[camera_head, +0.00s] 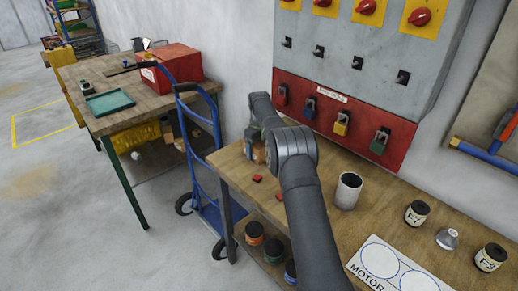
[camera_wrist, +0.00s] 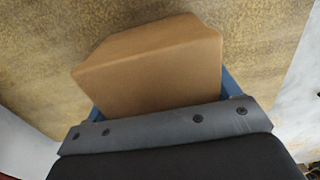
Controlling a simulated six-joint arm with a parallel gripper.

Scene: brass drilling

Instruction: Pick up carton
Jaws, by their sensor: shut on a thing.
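The brown carton (camera_wrist: 150,62) fills the middle of the wrist view, between the blue fingers of my gripper (camera_wrist: 162,92). The gripper is shut on it, with a finger at its left and right sides. In the head view a small part of the carton (camera_head: 259,154) shows at the far left end of the wooden workbench, mostly hidden behind my arm. My gripper (camera_head: 252,143) is there too, largely covered by my wrist. I cannot tell whether the carton touches the bench top.
The workbench (camera_head: 328,222) carries small red pieces (camera_head: 257,178), a grey cup (camera_head: 348,190), labelled jars (camera_head: 417,212) and a marked sheet (camera_head: 385,262). A red-and-grey switch panel (camera_head: 345,122) stands behind. A blue hand truck (camera_head: 193,150) is left of the bench.

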